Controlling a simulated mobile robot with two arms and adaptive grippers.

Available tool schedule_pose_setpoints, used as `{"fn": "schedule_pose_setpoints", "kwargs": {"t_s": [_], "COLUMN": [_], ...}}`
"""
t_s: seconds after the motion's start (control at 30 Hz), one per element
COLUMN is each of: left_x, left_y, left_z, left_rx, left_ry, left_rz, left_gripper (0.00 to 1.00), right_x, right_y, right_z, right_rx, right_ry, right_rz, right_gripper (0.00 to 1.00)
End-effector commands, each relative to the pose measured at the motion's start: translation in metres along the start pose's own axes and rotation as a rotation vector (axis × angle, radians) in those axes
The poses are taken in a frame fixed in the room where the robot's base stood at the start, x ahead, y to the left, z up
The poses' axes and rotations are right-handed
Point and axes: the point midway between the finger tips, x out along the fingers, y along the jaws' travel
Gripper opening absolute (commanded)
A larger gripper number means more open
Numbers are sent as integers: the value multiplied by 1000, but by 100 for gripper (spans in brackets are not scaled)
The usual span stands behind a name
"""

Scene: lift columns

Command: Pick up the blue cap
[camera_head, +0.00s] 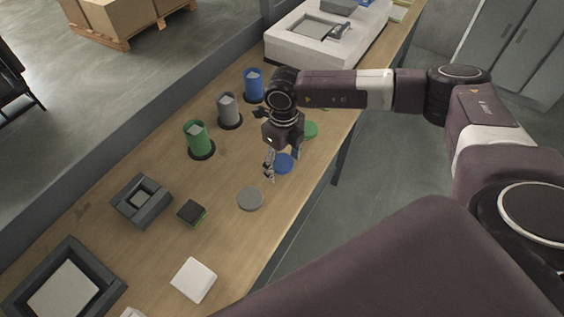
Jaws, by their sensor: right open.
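The blue cap (284,164) is a flat round disc lying on the wooden table. My right gripper (282,172) points down over the cap, with its fingers apart on either side of it. I cannot tell whether the fingers touch the cap. A grey cap (250,199) lies in front of it. A green cap (310,130) lies behind it, partly hidden by the gripper. My left gripper does not show.
Blue (253,86), grey (229,110) and green (198,139) cylinders stand in dark bases to the left. A white machine (327,40) is at the back. A dark fixture (142,201), small dark block (192,213) and white square (194,280) lie nearer.

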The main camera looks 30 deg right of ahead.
Motion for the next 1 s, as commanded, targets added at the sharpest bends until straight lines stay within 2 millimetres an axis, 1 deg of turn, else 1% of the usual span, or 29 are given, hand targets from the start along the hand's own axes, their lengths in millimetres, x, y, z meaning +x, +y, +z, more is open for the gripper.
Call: {"fn": "schedule_pose_setpoints", "kwargs": {"t_s": [0.07,0.1,0.5,0.8,0.93,1.0], "left_x": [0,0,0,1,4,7], "left_y": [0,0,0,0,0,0], "left_z": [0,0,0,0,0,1], "left_rx": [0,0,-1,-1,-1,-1], "left_ry": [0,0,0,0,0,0], "left_rz": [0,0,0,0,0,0], "left_gripper": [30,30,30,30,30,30], "right_x": [0,0,0,-3,-12,-21], "right_y": [0,0,0,0,0,0], "right_z": [0,0,0,1,1,2], "right_rx": [0,0,0,0,1,0], "right_ry": [0,0,-1,-2,-3,-5], "right_rz": [0,0,1,1,0,0], "right_gripper": [67,65,22,22,22,22]}}
